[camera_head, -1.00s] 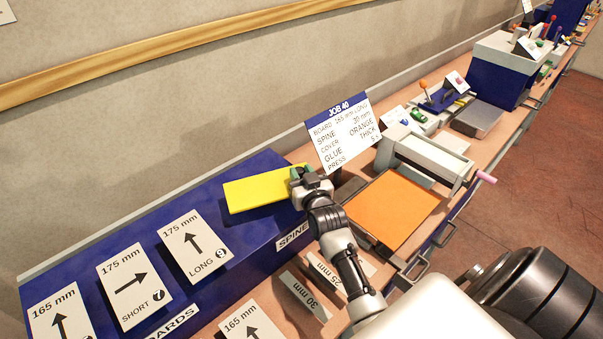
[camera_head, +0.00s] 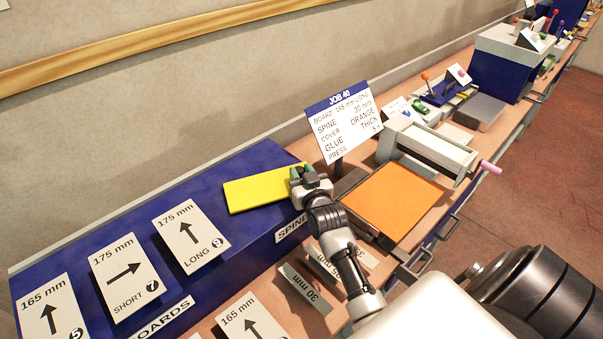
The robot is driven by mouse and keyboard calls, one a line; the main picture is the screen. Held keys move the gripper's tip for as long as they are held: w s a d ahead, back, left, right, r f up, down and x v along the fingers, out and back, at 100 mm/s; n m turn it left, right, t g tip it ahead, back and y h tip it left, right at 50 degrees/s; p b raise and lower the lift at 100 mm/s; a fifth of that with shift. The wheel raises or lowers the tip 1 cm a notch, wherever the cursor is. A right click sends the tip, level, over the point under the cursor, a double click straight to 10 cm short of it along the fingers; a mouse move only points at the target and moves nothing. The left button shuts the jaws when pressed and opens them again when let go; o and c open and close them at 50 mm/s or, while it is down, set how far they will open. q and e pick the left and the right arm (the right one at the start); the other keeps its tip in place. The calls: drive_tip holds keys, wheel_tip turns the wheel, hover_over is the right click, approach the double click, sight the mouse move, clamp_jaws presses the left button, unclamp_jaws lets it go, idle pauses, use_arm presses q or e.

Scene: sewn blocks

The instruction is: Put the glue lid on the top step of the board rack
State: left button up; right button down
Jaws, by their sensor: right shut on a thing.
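The glue lid (camera_head: 255,192), a flat yellow plate, is over the top of the blue board rack (camera_head: 165,188), near its right end. I cannot tell whether it rests on the rack or is slightly above it. My right gripper (camera_head: 300,173) is shut at the lid's right end, with green parts showing at its fingers. The gripper hides that end of the lid. My left gripper is not in view.
An orange sheet (camera_head: 392,204) lies in front of a grey roller press (camera_head: 428,147). Spine pieces (camera_head: 305,288) lie at the bench front.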

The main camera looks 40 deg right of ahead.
drive_tip(key=shift+f, duration=0.15)
drive_tip(key=c, duration=0.8)
unclamp_jaws()
drive_tip(key=shift+o, duration=0.2)
